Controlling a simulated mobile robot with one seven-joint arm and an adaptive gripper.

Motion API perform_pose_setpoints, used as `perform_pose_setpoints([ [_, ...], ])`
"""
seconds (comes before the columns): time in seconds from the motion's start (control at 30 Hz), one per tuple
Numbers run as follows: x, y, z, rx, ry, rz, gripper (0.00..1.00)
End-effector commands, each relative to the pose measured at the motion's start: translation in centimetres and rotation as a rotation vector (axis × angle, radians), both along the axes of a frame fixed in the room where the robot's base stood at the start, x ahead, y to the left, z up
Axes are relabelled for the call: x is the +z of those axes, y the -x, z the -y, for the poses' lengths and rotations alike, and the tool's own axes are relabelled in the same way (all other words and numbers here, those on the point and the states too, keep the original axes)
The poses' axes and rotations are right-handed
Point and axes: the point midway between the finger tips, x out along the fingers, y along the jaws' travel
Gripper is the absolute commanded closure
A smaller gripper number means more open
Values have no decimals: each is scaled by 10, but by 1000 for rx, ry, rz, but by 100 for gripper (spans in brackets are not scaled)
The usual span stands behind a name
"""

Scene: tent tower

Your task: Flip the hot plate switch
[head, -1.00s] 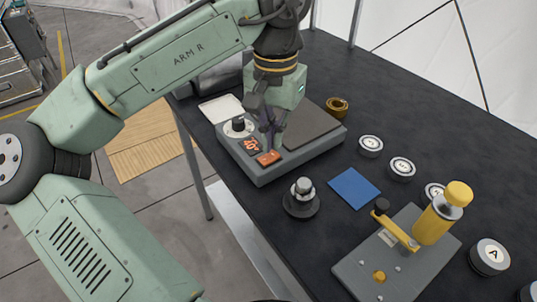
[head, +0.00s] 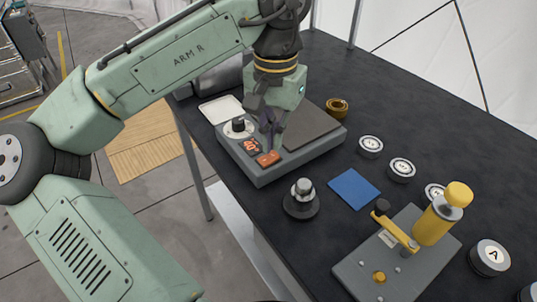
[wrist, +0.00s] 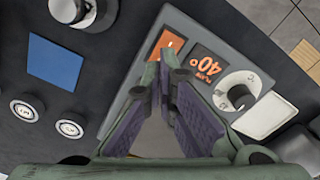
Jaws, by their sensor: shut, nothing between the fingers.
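The grey hot plate (head: 320,148) sits on the black table, with a dark heating surface (head: 305,122), a round white dial with a black knob (head: 239,126) and a display (head: 251,145) with orange digits. The wrist view shows the display (wrist: 209,64) reading 40°. The orange rocker switch (head: 268,159) is at the front corner of the panel, and it also shows in the wrist view (wrist: 171,42). My gripper (head: 271,146) is shut and empty, pointing down with its fingertips just above or at the switch. I cannot tell whether they touch it.
A black stand with a metal knob (head: 302,192), a blue square (head: 354,187) and a press with a yellow handle (head: 432,222) are nearby. Several round weights, including one marked A (head: 490,256), lie to the right. A brass ring (head: 337,107) is behind the plate.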

Motion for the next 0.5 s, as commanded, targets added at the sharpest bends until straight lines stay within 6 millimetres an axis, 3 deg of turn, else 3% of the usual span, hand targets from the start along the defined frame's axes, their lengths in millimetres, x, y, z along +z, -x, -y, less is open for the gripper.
perform_pose_setpoints([
  [0.5, -7, 0, 0, -1, 0, -1, 100],
])
